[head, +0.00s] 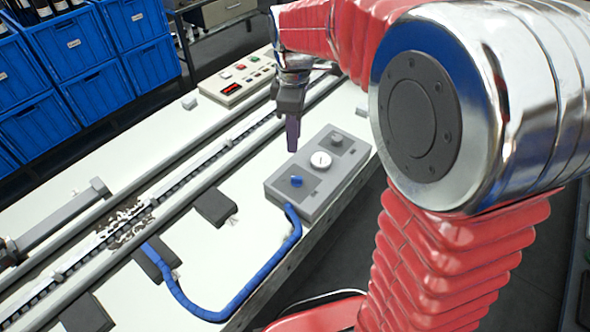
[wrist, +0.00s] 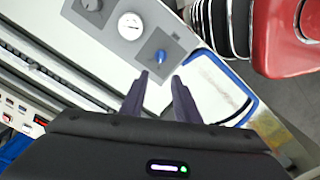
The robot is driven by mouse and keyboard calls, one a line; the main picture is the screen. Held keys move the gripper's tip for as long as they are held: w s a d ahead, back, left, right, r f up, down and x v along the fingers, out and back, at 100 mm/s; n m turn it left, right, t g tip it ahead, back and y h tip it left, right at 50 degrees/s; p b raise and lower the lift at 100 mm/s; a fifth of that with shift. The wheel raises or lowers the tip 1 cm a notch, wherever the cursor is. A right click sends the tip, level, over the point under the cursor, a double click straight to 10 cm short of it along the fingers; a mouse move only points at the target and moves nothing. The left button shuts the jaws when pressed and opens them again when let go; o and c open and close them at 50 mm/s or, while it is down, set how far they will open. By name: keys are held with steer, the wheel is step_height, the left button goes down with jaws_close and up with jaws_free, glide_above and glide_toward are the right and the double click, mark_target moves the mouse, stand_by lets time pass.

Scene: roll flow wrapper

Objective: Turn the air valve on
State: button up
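A grey air unit (head: 318,196) lies on the white table in the head view. It carries a blue valve knob (head: 297,181), a round white gauge (head: 320,160) and a dark knob (head: 336,138). In the wrist view the blue knob (wrist: 160,56) stands just beyond the fingertips, with the gauge (wrist: 130,26) farther off. My gripper (head: 292,148) points down above the table, near the unit's far side. The wrist view shows its two dark fingers (wrist: 160,78) apart, with nothing between them. They appear clear of the knob.
A blue hose (head: 246,291) runs from the unit across the table. A control panel (head: 238,79) with buttons stands at the table's far end. A long rail conveyor (head: 165,190) crosses the table. Blue crates (head: 77,42) are stacked at the left.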

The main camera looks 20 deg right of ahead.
mark_target(295, 176)
step_height(295, 176, down, 14)
steer(key=shift+r, duration=0.1)
stand_by(0.7)
steer(key=shift+c, duration=0.4)
jaws_close()
steer(key=shift+d, duration=0.2)
steer(key=shift+a, duration=0.1)
